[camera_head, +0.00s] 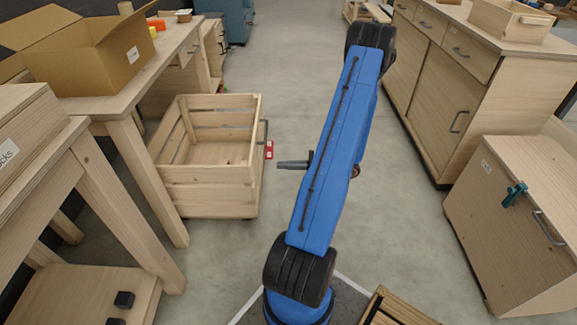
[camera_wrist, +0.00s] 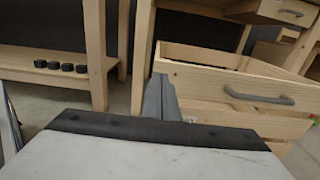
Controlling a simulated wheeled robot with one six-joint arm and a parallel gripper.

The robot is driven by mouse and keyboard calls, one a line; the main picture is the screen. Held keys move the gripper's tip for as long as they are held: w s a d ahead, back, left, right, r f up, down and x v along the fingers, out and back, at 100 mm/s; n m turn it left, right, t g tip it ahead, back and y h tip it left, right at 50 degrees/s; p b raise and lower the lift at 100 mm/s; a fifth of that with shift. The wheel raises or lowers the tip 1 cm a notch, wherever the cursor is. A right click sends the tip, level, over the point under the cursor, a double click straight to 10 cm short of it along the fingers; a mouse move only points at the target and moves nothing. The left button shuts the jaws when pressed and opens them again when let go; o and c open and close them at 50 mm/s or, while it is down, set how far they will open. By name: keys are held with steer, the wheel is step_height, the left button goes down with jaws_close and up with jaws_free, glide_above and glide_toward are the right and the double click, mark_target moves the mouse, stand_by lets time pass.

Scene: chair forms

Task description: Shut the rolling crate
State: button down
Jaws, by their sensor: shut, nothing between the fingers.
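The rolling crate (camera_head: 208,194) is a light wooden slatted box with an open top. It stands on the floor, pulled out from beside the workbench at left, and looks empty. Its grey bar handle (camera_head: 264,133) is on the face toward the aisle. In the wrist view the crate (camera_wrist: 205,82) is at right, with its handle (camera_wrist: 258,97) in full view. My gripper (camera_head: 281,165) is to the right of the crate, apart from it in the head view. Its closed grey fingers (camera_wrist: 160,92) point toward the crate's left front edge and hold nothing.
A workbench (camera_head: 112,104) with a cardboard box (camera_head: 80,62) borders the crate at left. A small red item (camera_head: 269,150) shows beside the crate. Cabinets (camera_head: 435,85) line the right side. The grey floor between is mostly clear.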

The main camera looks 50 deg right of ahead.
mark_target(251, 165)
steer(key=x, duration=0.9)
steer(key=shift+w+a, duration=0.25)
